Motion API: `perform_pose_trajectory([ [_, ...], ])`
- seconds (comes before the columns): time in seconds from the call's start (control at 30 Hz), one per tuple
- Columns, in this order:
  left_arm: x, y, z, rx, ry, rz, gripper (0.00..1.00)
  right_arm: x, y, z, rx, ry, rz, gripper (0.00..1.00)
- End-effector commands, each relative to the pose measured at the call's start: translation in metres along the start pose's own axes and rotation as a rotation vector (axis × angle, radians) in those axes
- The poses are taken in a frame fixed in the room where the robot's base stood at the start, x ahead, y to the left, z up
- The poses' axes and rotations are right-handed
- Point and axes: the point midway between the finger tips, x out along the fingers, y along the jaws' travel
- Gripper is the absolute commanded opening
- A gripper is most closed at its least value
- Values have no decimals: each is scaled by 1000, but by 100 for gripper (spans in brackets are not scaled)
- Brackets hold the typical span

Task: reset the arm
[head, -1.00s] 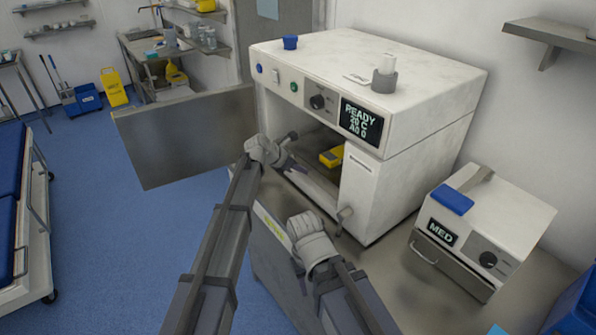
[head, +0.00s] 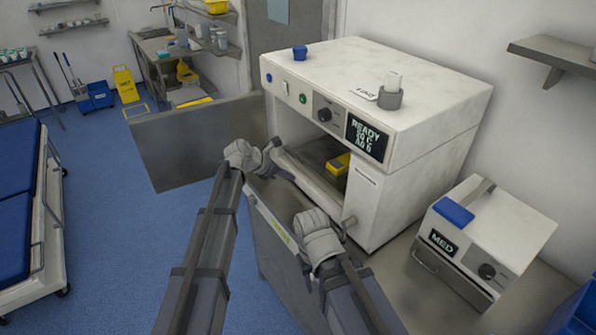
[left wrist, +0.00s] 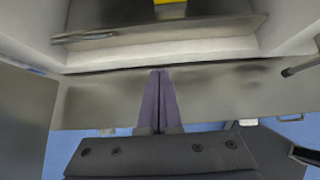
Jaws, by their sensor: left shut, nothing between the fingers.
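My left gripper (head: 284,172) is at the open front of the white machine (head: 430,125), by the edge of its chamber. In the left wrist view its purple fingers (left wrist: 160,97) are together with nothing between them. A yellow item (head: 339,164) lies inside the chamber, beyond the fingers; its edge also shows at the top of the left wrist view (left wrist: 168,2). My right arm comes in from the bottom, its wrist (head: 316,238) in front of the machine. The right fingers are not clear enough to judge.
The machine's grey door (head: 195,140) stands open to the left of the chamber. A smaller white unit marked MED (head: 500,225) sits on the metal counter at right. A blue-topped bed (head: 18,220) stands far left. Blue floor (head: 110,220) is clear between.

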Motion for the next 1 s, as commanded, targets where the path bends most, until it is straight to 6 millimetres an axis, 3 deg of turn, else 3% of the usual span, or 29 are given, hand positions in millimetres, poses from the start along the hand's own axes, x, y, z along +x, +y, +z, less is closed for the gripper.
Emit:
perform_pose_trajectory([
  [0.03,-13,-1,3,-1,0,1,0,-11,1,1,0,0,0,50],
  [0.2,-28,-1,1,-1,1,0,0,-21,2,1,-1,0,0,50],
  [0.67,-33,-3,-2,17,7,-3,0,-23,2,1,-1,0,0,50],
  [0.77,-32,-23,-11,129,44,-21,0,-22,2,1,-1,0,0,50],
  [0.87,-31,-61,-29,371,119,-69,0,-20,2,1,-1,0,0,50],
  [1.0,-37,-122,-65,827,246,-193,0,-18,2,1,-1,0,0,50],
])
